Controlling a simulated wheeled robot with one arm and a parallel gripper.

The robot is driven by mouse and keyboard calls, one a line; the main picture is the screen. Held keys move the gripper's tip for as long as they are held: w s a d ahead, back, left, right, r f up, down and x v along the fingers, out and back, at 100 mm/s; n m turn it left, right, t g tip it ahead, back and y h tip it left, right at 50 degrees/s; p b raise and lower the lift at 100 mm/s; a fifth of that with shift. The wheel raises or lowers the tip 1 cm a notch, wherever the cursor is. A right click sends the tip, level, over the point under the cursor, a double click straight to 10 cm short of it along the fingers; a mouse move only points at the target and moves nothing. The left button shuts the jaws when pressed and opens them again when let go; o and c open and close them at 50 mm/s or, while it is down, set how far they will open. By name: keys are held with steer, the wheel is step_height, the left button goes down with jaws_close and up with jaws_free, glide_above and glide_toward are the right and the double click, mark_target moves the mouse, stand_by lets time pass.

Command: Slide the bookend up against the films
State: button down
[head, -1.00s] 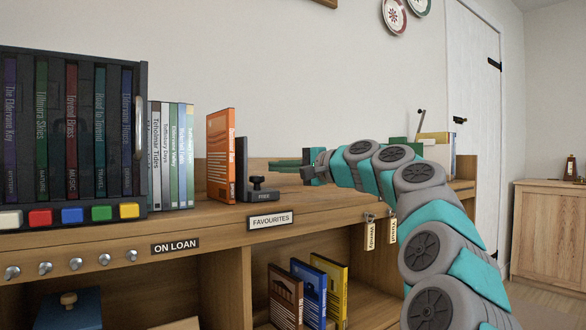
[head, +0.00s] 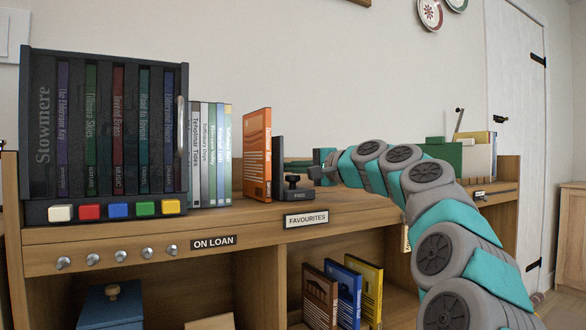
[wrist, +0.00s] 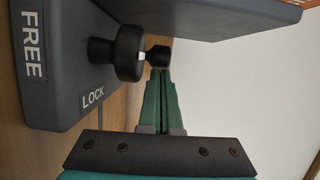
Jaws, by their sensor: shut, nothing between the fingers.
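The dark grey bookend (head: 280,160) stands on the shelf top just right of an orange film (head: 257,155); I cannot tell whether they touch. Left of the orange film, across a small gap, stands a row of pale-spined films (head: 210,155). The bookend's base carries a black round knob (wrist: 115,55) with a short arm, and the words FREE and LOCK. My gripper (wrist: 160,75) is shut and empty, its green fingertips at the end of the knob's arm; contact is unclear.
A dark case of films (head: 40,130) with coloured buttons stands at the left. A FAVOURITES label (head: 306,220) is on the shelf's front edge. Green and grey boxes (head: 440,155) stand at the right end. Several films (head: 343,290) are in the lower compartment.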

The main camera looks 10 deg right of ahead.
mark_target(276, 167)
steer(key=shift+s+a, duration=0.25)
steer(key=shift+a, duration=0.45)
steer(key=shift+s+a, duration=0.2)
steer(key=shift+a, duration=0.5)
steer(key=shift+s+a, duration=0.25)
steer(key=shift+a, duration=0.45)
steer(key=shift+d, duration=0.15)
